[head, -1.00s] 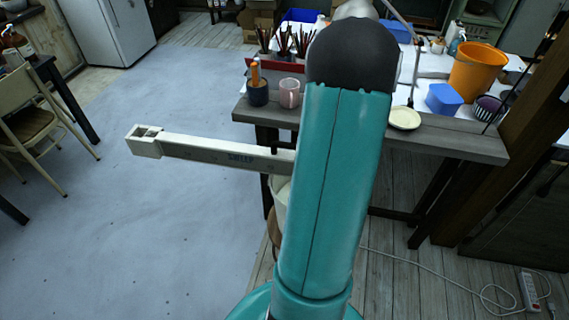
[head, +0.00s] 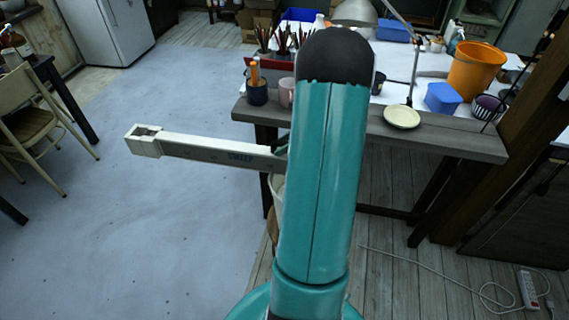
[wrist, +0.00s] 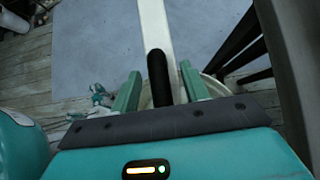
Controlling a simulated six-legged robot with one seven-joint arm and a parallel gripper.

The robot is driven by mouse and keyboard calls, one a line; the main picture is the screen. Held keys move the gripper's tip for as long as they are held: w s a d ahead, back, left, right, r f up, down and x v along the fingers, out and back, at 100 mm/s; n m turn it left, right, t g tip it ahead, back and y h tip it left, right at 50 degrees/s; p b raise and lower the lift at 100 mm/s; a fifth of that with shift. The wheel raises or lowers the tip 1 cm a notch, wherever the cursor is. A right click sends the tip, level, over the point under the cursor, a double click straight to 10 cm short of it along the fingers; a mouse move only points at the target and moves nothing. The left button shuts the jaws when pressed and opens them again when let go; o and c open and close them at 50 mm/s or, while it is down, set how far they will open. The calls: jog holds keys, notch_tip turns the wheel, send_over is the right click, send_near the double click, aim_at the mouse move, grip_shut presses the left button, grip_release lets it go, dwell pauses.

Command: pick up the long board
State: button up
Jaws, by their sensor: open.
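The long board (head: 200,150) is a pale beam with blue lettering and a square, boxy left end. In the head view it reaches left past the table, and its right end is hidden behind my arm. In the wrist view the board (wrist: 155,25) runs away from me up the middle. My gripper (wrist: 160,72) is open, with one green finger on each side of a dark upright peg (wrist: 158,80) at the board's near part. I cannot tell whether the fingers touch anything. In the head view only a bit of green finger shows beside my arm.
A work table (head: 450,143) holds a mug, brush pots, a plate (head: 402,116), a blue box (head: 443,98) and an orange bucket (head: 475,70). A pale bucket (head: 278,188) stands under the board. A chair (head: 40,120) is at left. Open floor lies left of the board.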

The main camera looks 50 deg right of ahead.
grip_shut()
jog(key=shift+r, duration=0.2)
